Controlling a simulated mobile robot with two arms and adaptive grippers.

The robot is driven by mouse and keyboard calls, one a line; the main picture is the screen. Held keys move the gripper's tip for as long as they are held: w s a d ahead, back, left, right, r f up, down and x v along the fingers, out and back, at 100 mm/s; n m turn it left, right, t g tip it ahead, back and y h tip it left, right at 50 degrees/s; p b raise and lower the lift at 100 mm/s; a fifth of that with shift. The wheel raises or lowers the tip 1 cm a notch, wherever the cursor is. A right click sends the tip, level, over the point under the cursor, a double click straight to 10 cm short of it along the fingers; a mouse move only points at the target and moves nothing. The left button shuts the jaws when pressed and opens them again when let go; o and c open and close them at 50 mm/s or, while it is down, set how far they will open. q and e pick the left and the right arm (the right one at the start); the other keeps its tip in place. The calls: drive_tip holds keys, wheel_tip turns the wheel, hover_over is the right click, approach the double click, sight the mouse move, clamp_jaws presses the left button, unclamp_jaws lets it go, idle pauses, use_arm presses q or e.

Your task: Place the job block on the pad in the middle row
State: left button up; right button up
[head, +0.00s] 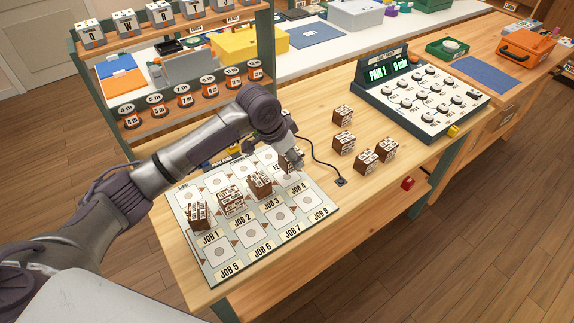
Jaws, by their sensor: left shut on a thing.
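The pale board (328,211) on the wooden table has rows of square pads. Brown-and-white job blocks stand in its middle row: one above the JOB 1 label (197,215), one above JOB 2 (231,200) and one above JOB 3 (259,184). My left gripper (291,165) is at the JOB 4 end of that row, shut on another job block (287,174). The gripper hides most of this block, and I cannot tell whether it touches the pad. The front-row pads above JOB 5 to JOB 8 are bare. My right gripper is not in view.
Several similar blocks (343,142) stand on the table right of the board. A black cable (322,162) runs between them and the board. A green console (420,92) with dials and a lit display stands at the back right. A shelf (190,112) rises behind the board.

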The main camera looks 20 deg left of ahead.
sight(287, 177)
use_arm(q)
drive_tip(key=shift+a+f, duration=0.2)
drive_tip(key=shift+a, duration=0.2)
drive_tip(key=shift+a+f, duration=0.1)
drive_tip(key=shift+f, duration=0.15)
wheel_tip(287, 177, down, 3)
drive_tip(key=shift+f, duration=0.3)
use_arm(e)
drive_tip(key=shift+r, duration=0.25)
use_arm(q)
drive_tip(key=shift+f, duration=0.15)
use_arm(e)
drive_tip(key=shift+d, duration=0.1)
use_arm(q)
drive_tip(key=o, duration=1.2)
drive_tip(key=shift+c, duration=0.2)
